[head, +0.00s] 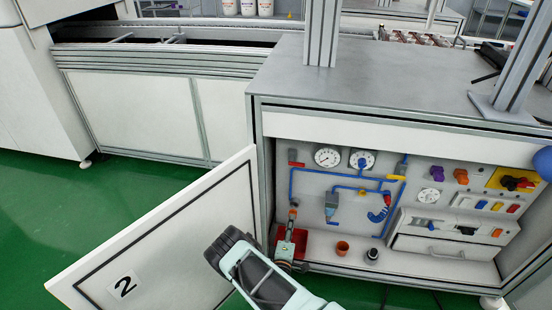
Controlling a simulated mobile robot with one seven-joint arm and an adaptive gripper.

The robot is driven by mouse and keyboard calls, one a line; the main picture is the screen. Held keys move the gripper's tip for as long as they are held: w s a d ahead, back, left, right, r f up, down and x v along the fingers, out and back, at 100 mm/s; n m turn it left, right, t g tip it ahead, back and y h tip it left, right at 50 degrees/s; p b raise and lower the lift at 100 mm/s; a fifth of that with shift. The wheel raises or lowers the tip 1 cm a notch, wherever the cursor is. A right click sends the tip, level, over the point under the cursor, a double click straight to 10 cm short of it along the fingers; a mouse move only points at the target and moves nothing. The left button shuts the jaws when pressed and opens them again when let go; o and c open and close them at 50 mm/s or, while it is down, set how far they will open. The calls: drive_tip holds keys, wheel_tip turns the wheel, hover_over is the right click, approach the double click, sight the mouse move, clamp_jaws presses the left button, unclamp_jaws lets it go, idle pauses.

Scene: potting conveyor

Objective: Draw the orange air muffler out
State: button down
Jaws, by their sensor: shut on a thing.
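The orange air muffler (293,213) is a small orange piece in the open cabinet, at the lower end of the left vertical blue pipe (291,186). My gripper (291,224) reaches up from below and is shut on the muffler. The fingers cover part of it. At this size I cannot tell whether the muffler is still seated in the pipe end or apart from it.
The open door (165,240) marked 2 stands left of my arm. A red tray (301,236) lies behind my gripper. An orange cup (342,247) and a dark-topped round piece (372,254) stand on the cabinet floor. Gauges (327,156), pipes and a drawer (443,247) fill the panel.

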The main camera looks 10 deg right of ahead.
drive_tip(key=shift+v, duration=1.4)
